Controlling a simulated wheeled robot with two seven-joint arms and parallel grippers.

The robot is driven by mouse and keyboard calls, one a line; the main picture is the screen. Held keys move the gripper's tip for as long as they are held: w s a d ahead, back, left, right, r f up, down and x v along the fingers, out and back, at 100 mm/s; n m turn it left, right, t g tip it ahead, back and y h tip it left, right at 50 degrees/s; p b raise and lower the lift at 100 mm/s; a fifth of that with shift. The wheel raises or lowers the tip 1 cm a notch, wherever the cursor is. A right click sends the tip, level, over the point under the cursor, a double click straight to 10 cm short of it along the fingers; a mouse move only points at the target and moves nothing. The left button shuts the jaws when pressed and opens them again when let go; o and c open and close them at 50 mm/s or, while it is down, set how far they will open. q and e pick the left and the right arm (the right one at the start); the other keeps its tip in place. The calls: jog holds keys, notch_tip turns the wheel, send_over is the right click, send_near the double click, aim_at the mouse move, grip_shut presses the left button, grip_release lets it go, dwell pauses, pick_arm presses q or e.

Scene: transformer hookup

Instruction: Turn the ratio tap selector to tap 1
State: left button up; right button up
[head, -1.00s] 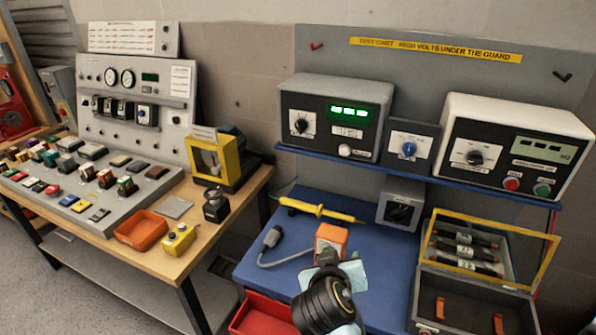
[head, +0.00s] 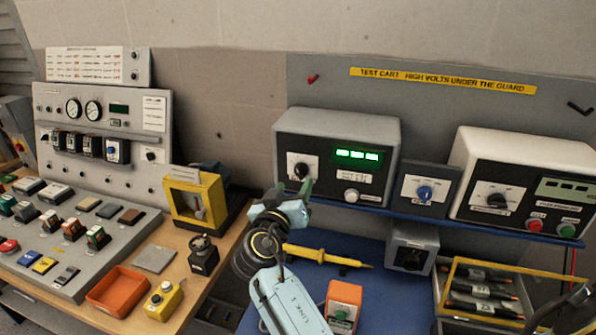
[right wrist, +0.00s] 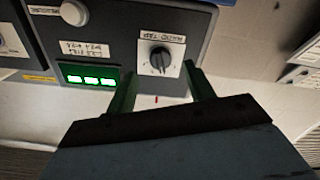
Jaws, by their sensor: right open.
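The ratio tap selector (head: 301,170) is a dark round knob on a white plate, at the left of the grey metering box (head: 385,133) with a green display. In the right wrist view, the knob (right wrist: 160,60) shows upside down beside its "RATIO TAP" label. My right gripper (head: 292,191) is just below and in front of it in the head view. In the right wrist view its two green fingers (right wrist: 160,80) are apart, with the knob ahead and between their lines. It is open and empty; contact with the knob is not visible. My left gripper is not in view.
A blue-knob box (head: 424,193) and a white instrument (head: 538,160) stand on the blue shelf to the right. Below lie a yellow probe (head: 325,256) and an orange device (head: 343,300) on the blue bench. A yellow-framed fixture (head: 196,200) stands to the left.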

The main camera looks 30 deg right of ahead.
aim_at(300, 176)
jog(key=p+x, duration=0.1)
jog(key=x, duration=0.3)
jog(key=shift+d+r, duration=0.1)
jog(key=shift+w+d, duration=0.35)
jog(key=shift+w, duration=0.05)
jog(key=shift+c, duration=0.8)
jog(key=c, duration=0.8)
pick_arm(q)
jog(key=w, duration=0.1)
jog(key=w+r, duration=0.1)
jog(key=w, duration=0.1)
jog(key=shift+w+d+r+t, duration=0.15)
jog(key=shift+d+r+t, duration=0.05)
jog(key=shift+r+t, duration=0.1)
